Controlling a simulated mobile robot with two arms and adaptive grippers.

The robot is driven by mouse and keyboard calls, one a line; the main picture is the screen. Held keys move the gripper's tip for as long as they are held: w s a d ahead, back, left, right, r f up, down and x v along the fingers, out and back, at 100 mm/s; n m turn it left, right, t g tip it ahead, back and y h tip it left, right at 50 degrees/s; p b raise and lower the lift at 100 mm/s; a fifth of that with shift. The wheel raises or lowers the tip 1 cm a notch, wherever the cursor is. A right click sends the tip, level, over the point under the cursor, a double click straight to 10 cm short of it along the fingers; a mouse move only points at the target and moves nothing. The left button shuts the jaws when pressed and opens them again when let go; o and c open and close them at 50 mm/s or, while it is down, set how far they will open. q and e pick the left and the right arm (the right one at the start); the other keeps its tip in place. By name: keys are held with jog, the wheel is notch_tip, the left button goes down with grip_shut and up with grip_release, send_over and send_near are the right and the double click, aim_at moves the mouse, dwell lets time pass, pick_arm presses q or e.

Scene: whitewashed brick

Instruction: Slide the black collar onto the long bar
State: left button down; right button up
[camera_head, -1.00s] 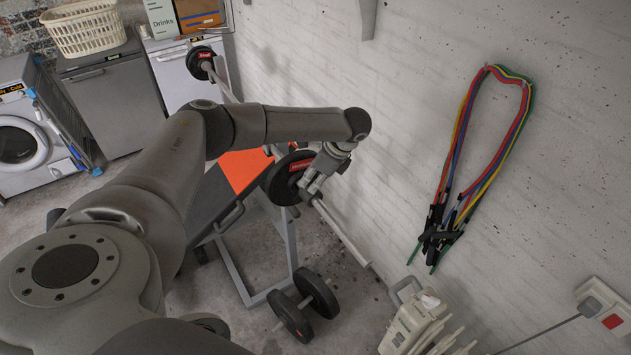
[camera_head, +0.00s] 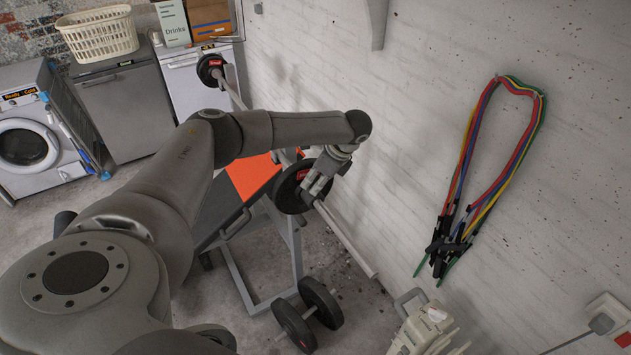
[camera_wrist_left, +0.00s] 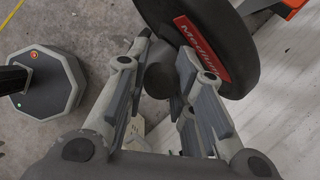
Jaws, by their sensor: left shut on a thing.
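The long bar (camera_head: 350,245) slants across the head view from the far left past the bench, its near end free by the wall. A black weight plate (camera_head: 284,196) with a red label is on it; the plate (camera_wrist_left: 222,38) also shows in the left wrist view. My left gripper (camera_head: 311,190) is at the bar, beside the plate's outer face. In the left wrist view its fingers are shut on the black collar (camera_wrist_left: 159,76), a dark short cylinder close to the plate. I cannot tell whether the collar is around the bar. My right gripper is out of view.
The white brick wall (camera_head: 420,130) runs close along the right of the bar, with coloured bands (camera_head: 485,175) hanging on it. A dumbbell (camera_head: 308,315) lies on the floor below the bar. The orange and black bench (camera_head: 250,178) stands left of my gripper.

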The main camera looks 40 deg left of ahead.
pick_arm(q)
jog(key=c, duration=1.2)
grip_release()
jog(key=shift+o, duration=0.2)
jog(key=v, duration=1.2)
